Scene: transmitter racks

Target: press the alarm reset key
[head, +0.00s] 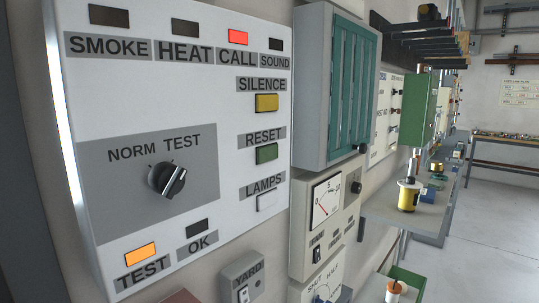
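The white alarm panel (140,32) fills the left of the head view. Its green RESET key (267,153) sits on the right side, below the yellow SILENCE key (267,102) and above the white LAMPS key (267,200). The CALL lamp (238,37) is lit red and the TEST lamp (140,254) is lit orange. The SMOKE, HEAT, SOUND and OK (197,226) lamps are dark. The black NORM/TEST knob (167,179) appears turned toward TEST. Neither of my grippers is in view.
A grey cabinet with a teal ribbed front (352,90) juts out right of the panel. Below it is a meter box (327,215), and lower left of that a YARD switch (242,280). A shelf (390,211) with a yellow-and-black part (409,196) stands further right. The right floor is clear.

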